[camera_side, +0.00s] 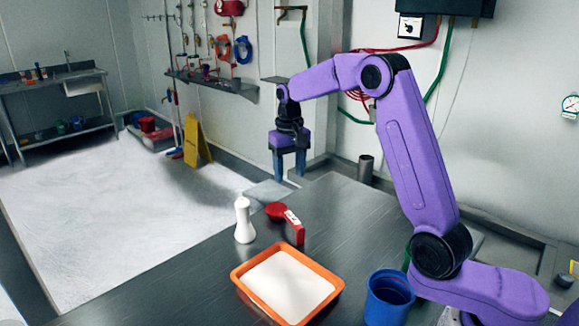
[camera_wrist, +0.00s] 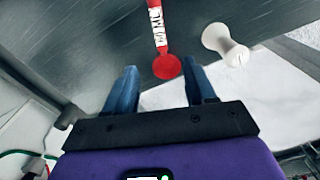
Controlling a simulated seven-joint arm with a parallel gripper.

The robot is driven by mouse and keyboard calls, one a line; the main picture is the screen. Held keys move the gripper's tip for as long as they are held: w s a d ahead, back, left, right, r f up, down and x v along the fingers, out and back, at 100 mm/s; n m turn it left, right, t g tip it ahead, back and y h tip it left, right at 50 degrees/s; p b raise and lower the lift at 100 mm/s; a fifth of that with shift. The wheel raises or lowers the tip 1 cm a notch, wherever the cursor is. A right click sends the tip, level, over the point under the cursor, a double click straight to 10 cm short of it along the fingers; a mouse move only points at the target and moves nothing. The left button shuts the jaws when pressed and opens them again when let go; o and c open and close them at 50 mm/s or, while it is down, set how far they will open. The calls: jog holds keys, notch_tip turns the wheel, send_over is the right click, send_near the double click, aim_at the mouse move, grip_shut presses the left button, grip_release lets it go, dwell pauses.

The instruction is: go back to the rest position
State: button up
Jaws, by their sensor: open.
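My gripper (camera_side: 289,163) hangs high at the far end of the dark table, fingers pointing down. In the wrist view its two blue fingers (camera_wrist: 163,88) are apart with nothing between them. A red sifter or scoop (camera_side: 277,211) with a red, white-labelled handle (camera_side: 294,228) lies on the table. In the wrist view its round red head (camera_wrist: 167,67) shows just beyond the fingertips, apart from them. A white bottle-shaped object (camera_side: 244,220) stands to its left; it also shows in the wrist view (camera_wrist: 225,44).
An orange tray (camera_side: 329,297) with white contents sits at the table's front. A blue container (camera_side: 389,297) stands to its right. A dark metal cup (camera_side: 365,169) is near the far edge by the wall. The table's middle right (camera_side: 345,225) is clear.

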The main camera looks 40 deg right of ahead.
jog(key=s+a+r+n, duration=0.2)
jog(key=s+a+n, duration=0.6)
jog(key=s+a, duration=0.45)
jog(key=s+d+f+n, duration=0.1)
jog(key=s+n, duration=0.3)
jog(key=s, duration=0.8)
jog(key=s+d+f+n, duration=0.2)
jog(key=s+d+n, duration=0.1)
jog(key=s, duration=1)
jog(key=shift+d+f+n, duration=0.3)
jog(key=shift+n, duration=0.2)
